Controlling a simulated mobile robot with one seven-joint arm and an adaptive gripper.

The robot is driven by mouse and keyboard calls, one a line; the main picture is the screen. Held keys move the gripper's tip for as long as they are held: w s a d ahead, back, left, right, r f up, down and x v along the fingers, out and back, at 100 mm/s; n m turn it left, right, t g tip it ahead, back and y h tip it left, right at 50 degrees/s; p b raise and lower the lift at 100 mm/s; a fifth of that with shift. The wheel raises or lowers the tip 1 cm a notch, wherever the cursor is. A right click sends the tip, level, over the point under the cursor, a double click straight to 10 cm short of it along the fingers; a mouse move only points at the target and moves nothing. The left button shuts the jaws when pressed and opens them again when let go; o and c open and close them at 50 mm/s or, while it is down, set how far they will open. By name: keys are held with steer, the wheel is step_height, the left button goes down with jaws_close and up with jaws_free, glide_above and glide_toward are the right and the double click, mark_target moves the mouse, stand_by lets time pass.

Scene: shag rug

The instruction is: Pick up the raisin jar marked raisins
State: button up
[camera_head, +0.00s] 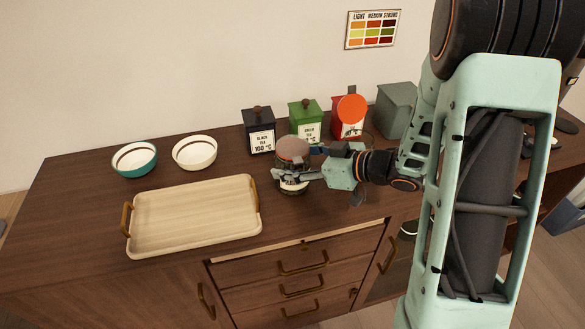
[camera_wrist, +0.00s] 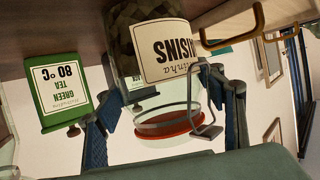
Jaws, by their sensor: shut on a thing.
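The raisin jar (camera_head: 292,149) is a glass clip-top jar near the front of the wooden cabinet top, right of the tray. In the wrist view, which is upside down, its white label reading "RAISINS" (camera_wrist: 178,52) faces me, with dark contents behind it. Its red seal and wire clasp also show there. My gripper (camera_head: 291,178) reaches in from the right and is shut on the jar; its blue-padded fingers (camera_wrist: 166,118) flank the jar on both sides. I cannot tell whether the jar's base touches the cabinet top.
Black (camera_head: 260,131), green (camera_head: 307,120) and red (camera_head: 350,113) tea tins stand behind the jar, with a grey-green box (camera_head: 396,109) to their right. A light wooden tray (camera_head: 190,215) lies left. A teal bowl (camera_head: 134,159) and a cream bowl (camera_head: 195,152) stand behind the tray.

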steer(key=shift+r, duration=0.1)
steer(key=c, duration=0.8)
steer(key=shift+c, duration=0.2)
steer(key=shift+a+r, duration=0.1)
steer(key=shift+r, duration=0.05)
